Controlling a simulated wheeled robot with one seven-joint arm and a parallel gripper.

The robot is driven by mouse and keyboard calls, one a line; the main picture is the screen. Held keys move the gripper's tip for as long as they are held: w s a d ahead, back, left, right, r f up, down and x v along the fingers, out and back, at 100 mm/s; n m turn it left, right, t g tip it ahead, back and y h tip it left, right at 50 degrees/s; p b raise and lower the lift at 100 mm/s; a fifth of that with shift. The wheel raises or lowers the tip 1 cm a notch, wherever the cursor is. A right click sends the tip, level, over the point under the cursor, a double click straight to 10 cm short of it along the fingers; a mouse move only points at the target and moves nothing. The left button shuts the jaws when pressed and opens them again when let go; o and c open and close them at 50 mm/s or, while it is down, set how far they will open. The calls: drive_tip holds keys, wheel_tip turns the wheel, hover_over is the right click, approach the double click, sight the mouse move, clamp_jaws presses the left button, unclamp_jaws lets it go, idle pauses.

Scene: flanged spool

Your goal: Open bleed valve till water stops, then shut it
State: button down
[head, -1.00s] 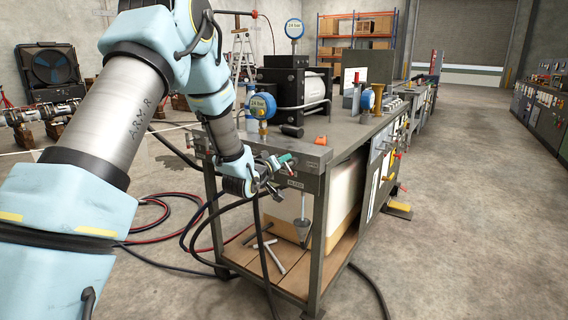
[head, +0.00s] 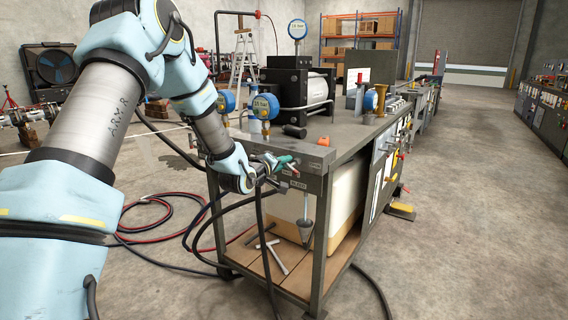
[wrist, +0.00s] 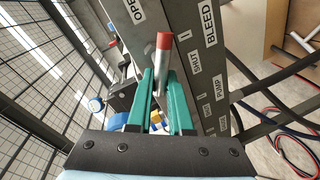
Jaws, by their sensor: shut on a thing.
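The bleed valve's silver lever with a red tip (wrist: 163,62) stands between the green fingers of my gripper (wrist: 161,90) in the wrist view. My gripper is shut on the lever, beside a grey panel edge with OPEN, SHUT, BLEED and PUMP labels (wrist: 210,38). In the head view my gripper (head: 272,166) is at the near corner of the bench, with the red tip (head: 287,160) just showing. I cannot make out any water. Blue pressure gauges (head: 265,106) stand on the bench; their digits are too small to read surely.
The bench (head: 345,140) carries a black pump unit (head: 290,92) and an orange piece (head: 323,141). Black hoses (head: 262,240) hang close below my gripper. Loose bars (head: 270,252) lie on the lower wooden shelf.

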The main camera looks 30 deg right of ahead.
drive_tip(key=c, duration=0.8)
unclamp_jaws()
drive_tip(key=shift+c, duration=0.2)
drive_tip(key=shift+a, duration=0.1)
drive_tip(key=b+v, duration=0.1)
drive_tip(key=v, duration=0.9)
drive_tip(key=shift+s+a, duration=0.25)
